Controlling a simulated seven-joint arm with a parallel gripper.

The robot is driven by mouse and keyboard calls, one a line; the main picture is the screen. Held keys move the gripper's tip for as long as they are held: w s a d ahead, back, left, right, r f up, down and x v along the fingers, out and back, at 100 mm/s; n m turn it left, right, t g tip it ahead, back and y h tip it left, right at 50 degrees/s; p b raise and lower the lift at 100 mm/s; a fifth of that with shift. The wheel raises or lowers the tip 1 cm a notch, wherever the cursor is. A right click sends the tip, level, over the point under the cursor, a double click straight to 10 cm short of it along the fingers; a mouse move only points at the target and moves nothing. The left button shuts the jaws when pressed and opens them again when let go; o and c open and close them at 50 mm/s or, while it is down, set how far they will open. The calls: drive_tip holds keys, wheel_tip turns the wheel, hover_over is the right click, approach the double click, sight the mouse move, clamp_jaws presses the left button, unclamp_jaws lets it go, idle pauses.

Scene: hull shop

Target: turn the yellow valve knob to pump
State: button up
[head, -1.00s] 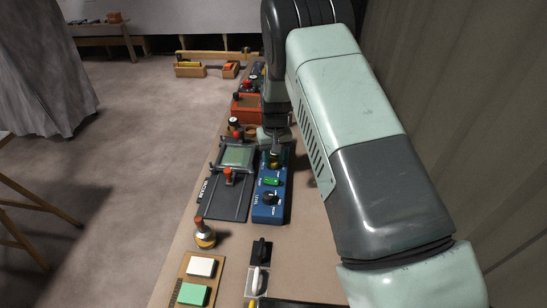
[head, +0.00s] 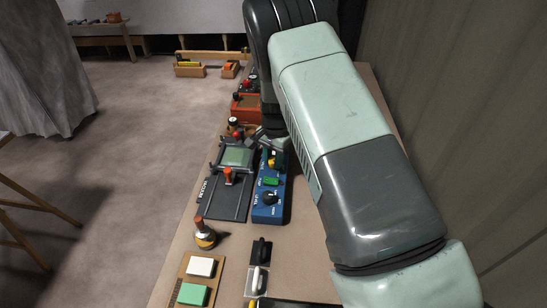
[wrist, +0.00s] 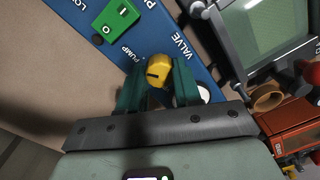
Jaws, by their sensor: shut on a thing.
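The yellow valve knob (wrist: 159,68) sits on the blue panel (wrist: 150,42), which also shows in the head view (head: 268,213). In the wrist view the word PUMP is printed left of the knob and VALVE right of it. A dark mark shows on the knob's face, on its left side. My gripper (wrist: 158,86) is shut on the knob, with a green finger at each side. In the head view my gripper (head: 272,157) is over the far end of the panel and partly covers the knob.
A green rocker switch (head: 271,181) and a black dial (head: 269,198) are nearer on the panel. A grey framed fixture (head: 237,157) stands close at the left. An orange box (head: 245,107) is beyond. Bare bench (head: 305,235) lies right of the panel.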

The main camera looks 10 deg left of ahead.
drive_tip(key=shift+m, duration=0.6)
drive_tip(key=o, duration=1)
drive_tip(key=shift+o, duration=0.2)
wheel_tip(320, 180, up, 11)
drive_tip(key=shift+d, duration=0.1)
